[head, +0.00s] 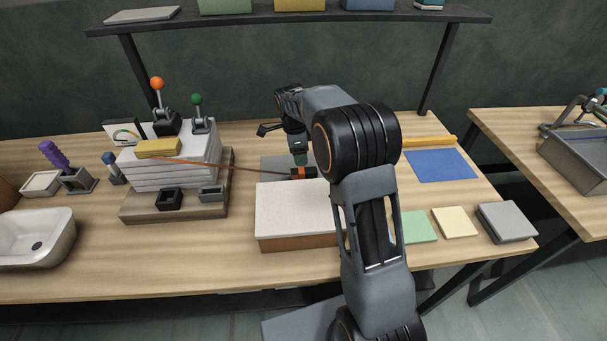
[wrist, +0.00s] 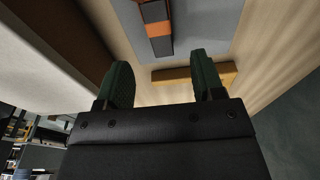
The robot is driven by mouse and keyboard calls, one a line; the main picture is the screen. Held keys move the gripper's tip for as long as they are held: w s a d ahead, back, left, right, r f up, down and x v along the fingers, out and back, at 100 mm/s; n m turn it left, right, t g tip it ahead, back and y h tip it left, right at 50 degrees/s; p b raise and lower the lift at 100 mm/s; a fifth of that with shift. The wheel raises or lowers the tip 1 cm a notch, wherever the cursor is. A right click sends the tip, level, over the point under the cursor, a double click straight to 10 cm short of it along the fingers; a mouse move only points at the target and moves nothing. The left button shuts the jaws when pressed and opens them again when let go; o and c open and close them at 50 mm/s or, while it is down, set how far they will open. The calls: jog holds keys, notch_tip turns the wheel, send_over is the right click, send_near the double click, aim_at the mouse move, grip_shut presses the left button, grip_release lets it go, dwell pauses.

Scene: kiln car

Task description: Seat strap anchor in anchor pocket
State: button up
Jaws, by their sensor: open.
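The strap anchor (head: 304,172) is a black block with an orange band, lying on a grey mat (head: 275,166) behind a white-topped block. A thin brown strap (head: 250,170) runs from it leftward to the stack of white slabs. In the wrist view the anchor (wrist: 156,28) shows beyond my fingertips, apart from them. My gripper (head: 300,160) is open and empty, close to the anchor; its two green fingers show in the wrist view (wrist: 160,75). A black open-topped holder (head: 170,199) and a grey one (head: 211,193) sit before the stack; I cannot tell which is the anchor pocket.
The white-topped block (head: 295,212) stands close in front of the anchor. A yellow bar (head: 428,141) and blue mat (head: 441,164) lie right.

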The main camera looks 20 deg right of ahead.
aim_at(304, 170)
jog(key=shift+s+d+f, duration=0.1)
jog(key=shift+d+f, duration=0.1)
jog(key=shift+f, duration=1.15)
jog(key=shift+d+f, duration=0.2)
jog(key=shift+f, duration=1.2)
jog(key=shift+s+d+f, duration=0.1)
jog(key=shift+d+f, duration=0.1)
jog(key=shift+f, duration=1.15)
jog(key=shift+f, duration=0.2)
grip_shut()
jog(key=shift+r, duration=0.1)
